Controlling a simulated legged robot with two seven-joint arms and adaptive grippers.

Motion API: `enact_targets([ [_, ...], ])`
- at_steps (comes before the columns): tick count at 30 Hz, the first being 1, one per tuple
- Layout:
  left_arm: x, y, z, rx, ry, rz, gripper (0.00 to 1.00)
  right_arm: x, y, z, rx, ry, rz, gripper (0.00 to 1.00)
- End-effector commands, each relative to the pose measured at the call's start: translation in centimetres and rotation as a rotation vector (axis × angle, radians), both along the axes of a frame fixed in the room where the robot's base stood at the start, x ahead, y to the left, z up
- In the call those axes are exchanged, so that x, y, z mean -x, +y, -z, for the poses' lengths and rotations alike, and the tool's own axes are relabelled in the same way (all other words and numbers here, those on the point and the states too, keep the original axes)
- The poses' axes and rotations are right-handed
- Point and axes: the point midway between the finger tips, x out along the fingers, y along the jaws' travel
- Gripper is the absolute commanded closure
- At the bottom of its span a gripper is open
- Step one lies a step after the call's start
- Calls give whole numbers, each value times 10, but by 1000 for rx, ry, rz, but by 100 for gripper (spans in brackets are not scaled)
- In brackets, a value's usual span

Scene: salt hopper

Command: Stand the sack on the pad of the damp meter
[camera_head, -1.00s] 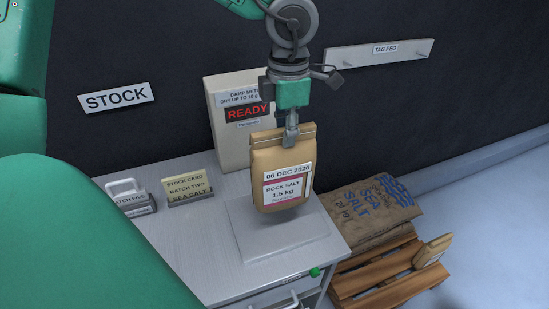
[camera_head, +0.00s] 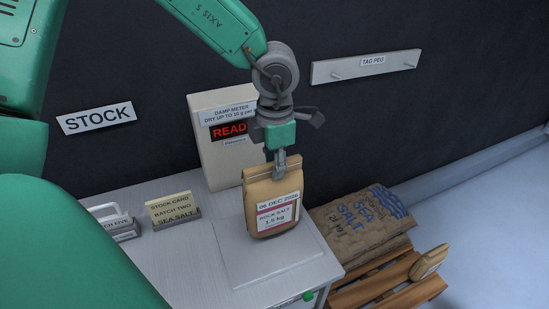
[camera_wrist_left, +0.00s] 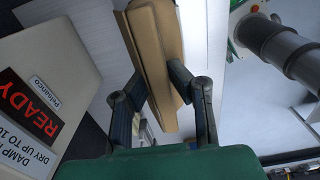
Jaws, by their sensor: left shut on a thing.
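A brown paper sack (camera_head: 271,205) labelled "06 DEC 2026, ROCK SALT 1.5 kg" is upright, tilted slightly. My left gripper (camera_head: 280,165) is shut on its folded top. The left wrist view shows the sack (camera_wrist_left: 158,60) between the two fingers (camera_wrist_left: 160,95). The sack is over the pale square pad (camera_head: 245,268) in front of the damp meter (camera_head: 215,165). I cannot tell for certain whether its base touches the pad. The meter's display reads READY, partly hidden by my arm in the head view. My right gripper is not in view.
A tag peg rail (camera_head: 365,63) is on the wall.

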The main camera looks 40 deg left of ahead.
Motion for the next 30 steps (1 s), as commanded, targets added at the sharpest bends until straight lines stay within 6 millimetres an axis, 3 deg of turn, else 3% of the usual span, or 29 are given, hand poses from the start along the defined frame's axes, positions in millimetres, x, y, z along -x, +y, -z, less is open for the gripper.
enact_targets([
  [6, -1, -3, 24, -4, -2, 3, 100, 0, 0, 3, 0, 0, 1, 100],
  [18, -1, 3, 29, 4, -4, 2, 100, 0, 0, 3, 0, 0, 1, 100],
  [19, 0, 3, 30, 3, 0, 1, 75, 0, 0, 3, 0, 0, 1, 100],
  [20, 0, 3, 30, 3, 0, 1, 65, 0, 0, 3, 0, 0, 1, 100],
  [30, 0, 0, 30, 0, 3, 1, 65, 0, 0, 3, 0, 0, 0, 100],
])
